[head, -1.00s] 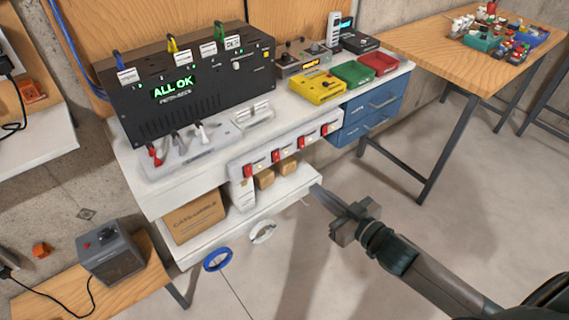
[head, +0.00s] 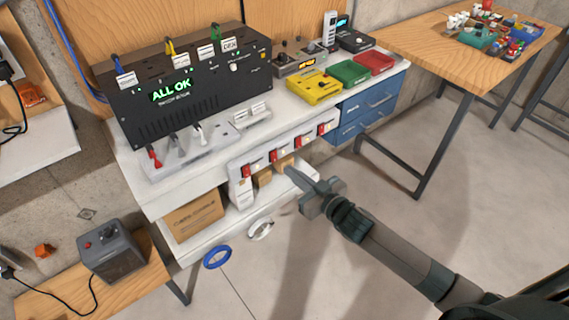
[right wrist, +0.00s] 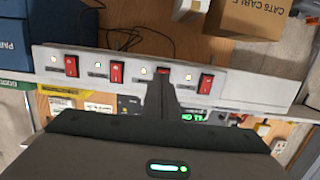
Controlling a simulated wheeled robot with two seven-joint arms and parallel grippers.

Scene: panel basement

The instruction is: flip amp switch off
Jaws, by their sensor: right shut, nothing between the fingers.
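A white switch strip (head: 236,176) runs along the front edge of the bench, with several red rocker switches, each beside a small light. In the right wrist view the strip (right wrist: 262,85) shows upside down, its lights lit; its labels are too small to read. My right gripper (head: 289,171) is shut and empty, its tip just in front of the strip. In the right wrist view its tip (right wrist: 163,82) partly covers one red switch (right wrist: 162,73), third from the left. Whether it touches cannot be told. My left gripper is out of view.
A black rack unit (head: 205,95) reading "ALL OK" stands on the bench. Yellow, green and red boxes (head: 314,87) sit right of it, above blue drawers (head: 368,108). Open floor lies in front.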

